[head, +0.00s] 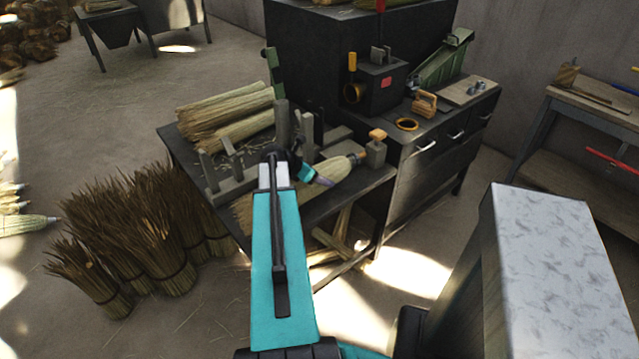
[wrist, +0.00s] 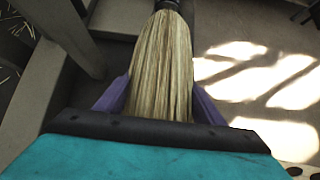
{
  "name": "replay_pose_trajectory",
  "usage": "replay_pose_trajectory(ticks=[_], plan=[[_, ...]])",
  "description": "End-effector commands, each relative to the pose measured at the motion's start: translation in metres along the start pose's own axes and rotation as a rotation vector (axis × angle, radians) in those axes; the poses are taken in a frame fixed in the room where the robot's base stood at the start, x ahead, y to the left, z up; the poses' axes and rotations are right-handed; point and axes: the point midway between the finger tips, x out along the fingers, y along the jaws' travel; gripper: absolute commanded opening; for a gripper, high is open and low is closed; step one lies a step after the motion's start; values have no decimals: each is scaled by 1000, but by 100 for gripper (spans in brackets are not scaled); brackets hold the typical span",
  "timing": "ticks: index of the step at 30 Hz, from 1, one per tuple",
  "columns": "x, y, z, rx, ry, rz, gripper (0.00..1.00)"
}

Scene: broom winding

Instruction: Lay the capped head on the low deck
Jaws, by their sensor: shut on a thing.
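The capped head is a pale straw bundle (head: 336,168) over the dark bench, with a narrow grey band at its far end. My gripper (head: 319,180) is at its near end, mostly hidden behind my arm in the head view. In the wrist view, my two purple fingers are shut on the straw (wrist: 165,70), one on each side, and a dark cap (wrist: 168,4) shows at the top edge. I cannot pick out the low deck for sure; similar capped straw heads (head: 28,222) lie low at the left edge.
The bench (head: 375,178) holds upright grey posts (head: 283,125) and straw bundles (head: 225,118) close to my arm. Brown bristle bundles (head: 135,230) stand on the floor to the left. A dark cabinet (head: 440,150) stands behind right.

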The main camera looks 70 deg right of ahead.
Motion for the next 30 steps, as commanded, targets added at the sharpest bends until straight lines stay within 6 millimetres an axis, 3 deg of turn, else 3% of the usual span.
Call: replay_pose_trajectory(ticks=[13,30], plan=[[2,1,-1,-1,-1,0,30],[26,0,-24,0,-1,-1,30]])
